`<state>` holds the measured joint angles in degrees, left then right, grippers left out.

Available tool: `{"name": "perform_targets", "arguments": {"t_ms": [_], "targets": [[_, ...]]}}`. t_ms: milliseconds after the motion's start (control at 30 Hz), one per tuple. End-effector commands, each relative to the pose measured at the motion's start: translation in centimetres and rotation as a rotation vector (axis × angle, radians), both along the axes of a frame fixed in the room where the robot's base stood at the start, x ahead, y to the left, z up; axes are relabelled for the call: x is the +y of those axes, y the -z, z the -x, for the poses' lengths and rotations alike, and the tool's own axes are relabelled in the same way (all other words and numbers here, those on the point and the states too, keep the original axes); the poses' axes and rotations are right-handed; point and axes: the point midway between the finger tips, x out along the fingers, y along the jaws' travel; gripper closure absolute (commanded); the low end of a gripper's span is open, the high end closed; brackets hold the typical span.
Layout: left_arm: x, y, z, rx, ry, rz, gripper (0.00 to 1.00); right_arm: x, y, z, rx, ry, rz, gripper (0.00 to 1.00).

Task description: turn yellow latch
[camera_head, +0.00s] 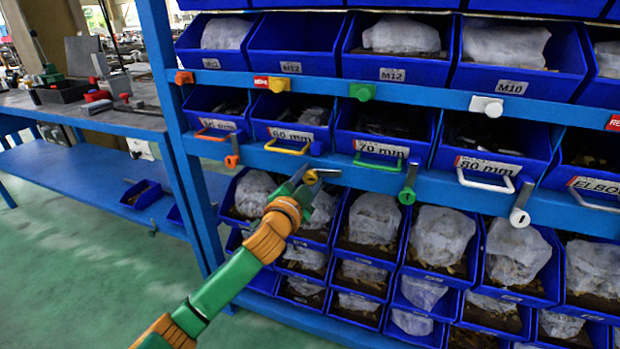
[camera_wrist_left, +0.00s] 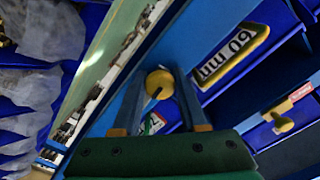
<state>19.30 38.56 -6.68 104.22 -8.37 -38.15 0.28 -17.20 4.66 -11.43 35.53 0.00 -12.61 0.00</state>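The yellow latch (camera_head: 311,178) sits on the blue shelf rail, right of the yellow handle of the 60 mm bin. Its round yellow end (camera_wrist_left: 160,82) lies between my left fingers in the left wrist view. My left gripper (camera_head: 310,174) is at the latch with its fingers apart, one on each side. A gap seems to show beside the yellow end, but contact cannot be told. The latch's stem is partly hidden. My right gripper is in neither view.
Red (camera_head: 232,158), green (camera_head: 407,195) and white (camera_head: 520,216) latches hang along the same rail. The yellow bin handle (camera_head: 287,149) is close to my left gripper. Small bins with bagged parts fill the rack below. A workbench (camera_head: 125,120) stands at left.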

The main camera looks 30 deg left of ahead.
Motion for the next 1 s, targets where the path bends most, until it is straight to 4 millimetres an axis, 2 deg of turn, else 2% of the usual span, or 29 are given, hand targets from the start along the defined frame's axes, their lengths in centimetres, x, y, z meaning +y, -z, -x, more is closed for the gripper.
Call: {"name": "perform_targets", "arguments": {"t_ms": [67,467,1000], "targets": [[-0.1,-0.1,0.0,-0.001,0.003,0.000,1.00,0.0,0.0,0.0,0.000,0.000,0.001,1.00],[-0.1,-0.2,0.0,-0.017,0.003,0.060,1.00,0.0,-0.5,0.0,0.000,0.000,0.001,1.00],[-0.1,-0.5,0.0,-0.124,0.002,0.504,1.00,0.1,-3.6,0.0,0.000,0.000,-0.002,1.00]]}}
